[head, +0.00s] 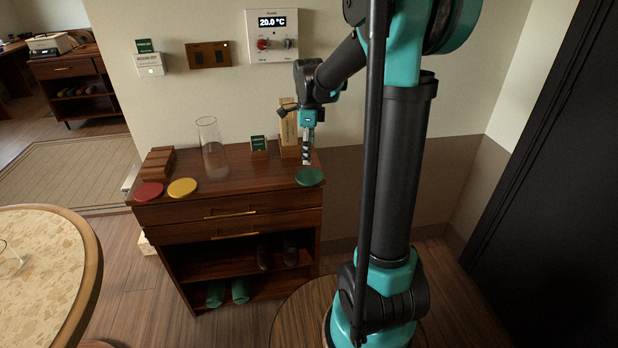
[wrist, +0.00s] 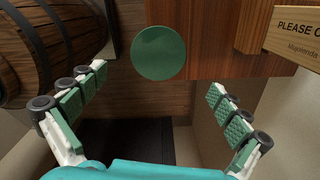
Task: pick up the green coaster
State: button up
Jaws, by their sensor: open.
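The green coaster (head: 309,177) lies flat at the front right corner of the dark wooden cabinet top (head: 240,184). In the wrist view the round coaster (wrist: 158,52) shows whole, and part of it appears to reach past the cabinet's edge. My gripper (head: 306,160) points down just above the coaster in the head view. In the wrist view my gripper (wrist: 157,79) is open, with a padded finger on each side and nothing between them. The coaster lies ahead of the fingertips, between their lines. I see no contact.
A red coaster (head: 148,191) and a yellow coaster (head: 182,187) lie at the cabinet's left. A glass vase (head: 212,150), a small green sign (head: 258,143) and a wooden sign (head: 289,128) stand behind. A barrel (wrist: 50,45) shows at left in the wrist view.

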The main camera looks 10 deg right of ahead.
aim_at(310, 175)
jog(key=shift+s+d+f, duration=0.1)
jog(key=shift+f, duration=1.8)
jog(key=shift+s+d+f, duration=0.1)
jog(key=shift+f, duration=1.8)
jog(key=shift+f, duration=0.25)
jog(key=c, duration=1.1)
